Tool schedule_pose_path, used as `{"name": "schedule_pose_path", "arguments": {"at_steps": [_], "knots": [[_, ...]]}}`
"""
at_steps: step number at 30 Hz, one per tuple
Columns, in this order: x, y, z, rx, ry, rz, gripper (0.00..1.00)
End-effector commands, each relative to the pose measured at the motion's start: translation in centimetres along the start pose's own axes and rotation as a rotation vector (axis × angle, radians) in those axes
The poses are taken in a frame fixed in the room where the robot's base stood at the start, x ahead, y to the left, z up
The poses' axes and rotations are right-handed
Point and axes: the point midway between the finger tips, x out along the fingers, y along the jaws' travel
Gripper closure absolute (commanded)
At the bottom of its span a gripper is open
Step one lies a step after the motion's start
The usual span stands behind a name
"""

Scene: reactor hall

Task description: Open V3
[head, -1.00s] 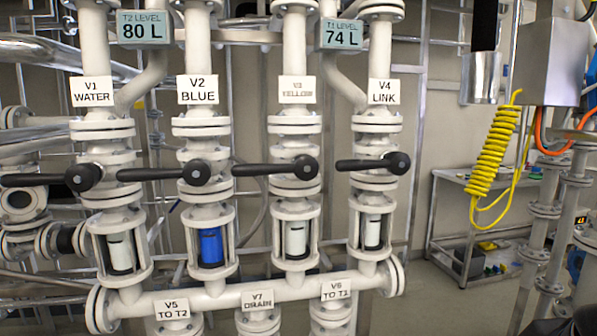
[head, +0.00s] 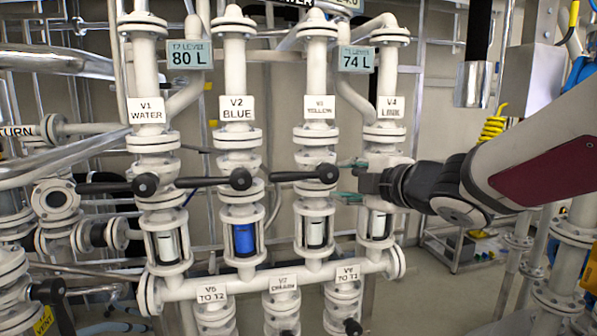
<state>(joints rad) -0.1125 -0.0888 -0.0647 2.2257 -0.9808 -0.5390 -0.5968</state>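The V3 valve lever (head: 300,175) is a black horizontal bar with a round knob at its right end, on the third white pipe from the left. Its label, V3 YELLOW (head: 319,107), hangs above it. The sight glass (head: 315,231) below shows pale grey-white contents. My gripper (head: 350,180) comes in from the right, in front of the V4 pipe, just right of the V3 knob. Its greenish fingers are spread, one above the other, with nothing seen between them. The V4 lever is hidden behind my gripper.
The V1 lever (head: 118,186) and V2 lever (head: 213,180) also lie horizontal to the left. V5, V7 and V6 stand below the white manifold (head: 200,289). Level displays (head: 189,55) read 80 L and 74 L (head: 356,60). A metal cart (head: 450,248) stands behind my arm.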

Motion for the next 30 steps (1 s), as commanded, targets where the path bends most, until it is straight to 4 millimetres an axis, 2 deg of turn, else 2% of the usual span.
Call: {"name": "schedule_pose_path", "arguments": {"at_steps": [1, 4, 11, 24, 30], "knots": [[0.5, 0.0, -1.2, -0.044, 0.055, 0.000, 0.61], [1.1, 0.0, -2.9, -0.108, 0.137, 0.009, 0.61], [2.5, -0.1, -4.0, -0.141, 0.183, 0.014, 0.61], [10.4, -0.1, -5.4, -0.137, 0.181, 0.013, 0.61], [13.3, -0.1, -5.9, -0.137, 0.179, 0.014, 0.61]]}}
